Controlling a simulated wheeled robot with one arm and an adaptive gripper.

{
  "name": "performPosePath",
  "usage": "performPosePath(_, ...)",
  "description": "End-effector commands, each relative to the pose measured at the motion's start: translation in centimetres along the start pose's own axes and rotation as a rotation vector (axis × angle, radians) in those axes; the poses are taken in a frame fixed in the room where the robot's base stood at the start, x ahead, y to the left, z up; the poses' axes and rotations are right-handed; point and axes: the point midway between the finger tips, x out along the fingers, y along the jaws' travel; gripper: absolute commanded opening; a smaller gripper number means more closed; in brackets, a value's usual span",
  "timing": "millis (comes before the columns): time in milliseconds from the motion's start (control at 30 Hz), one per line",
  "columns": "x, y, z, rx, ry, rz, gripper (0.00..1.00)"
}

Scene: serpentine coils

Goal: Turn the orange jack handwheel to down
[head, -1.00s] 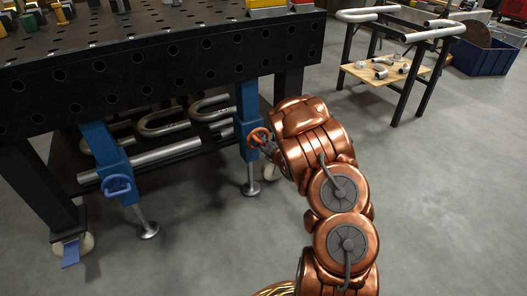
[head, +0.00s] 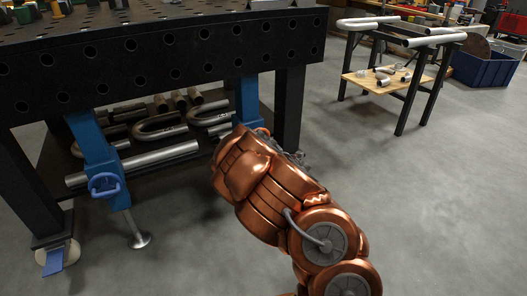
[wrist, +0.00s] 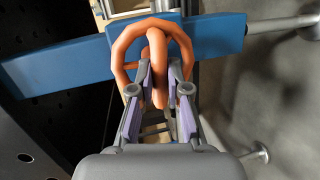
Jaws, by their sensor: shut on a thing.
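The orange handwheel (wrist: 123,45) is a ring with a bar across it, large at the top middle of the wrist view. It sits in front of the blue jack post (wrist: 60,70). My gripper (wrist: 160,80) has its two fingers on either side of the wheel's middle bar, closed on it. In the head view only a small orange edge of the handwheel (head: 262,131) shows above my copper wrist, below the blue jack post (head: 247,97). My fingers and the jack's foot are hidden there by my arm.
A black perforated table (head: 170,62) stands above the jacks. A second blue jack has a blue handwheel (head: 104,185). Pipes and bends lie on the shelf below. A stand with a wooden shelf (head: 388,88) and a blue bin (head: 485,66) stand at right. The floor at right is clear.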

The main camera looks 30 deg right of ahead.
Motion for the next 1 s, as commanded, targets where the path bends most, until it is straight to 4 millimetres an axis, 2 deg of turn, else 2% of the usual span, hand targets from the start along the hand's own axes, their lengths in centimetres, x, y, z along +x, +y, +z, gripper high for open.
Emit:
performPosePath(567, 0.06, 0.11, -0.21, -0.028, -0.001, 0.007, 0.0)
performPosePath(600, 0.06, 0.11, -0.22, -0.028, -0.001, 0.008, 0.2)
performPosePath(800, 0.02, 0.06, -0.06, -0.028, -0.004, 0.006, 0.41)
performPosePath(1000, 0.01, 0.03, 0.02, -0.027, -0.006, 0.006, 0.41)
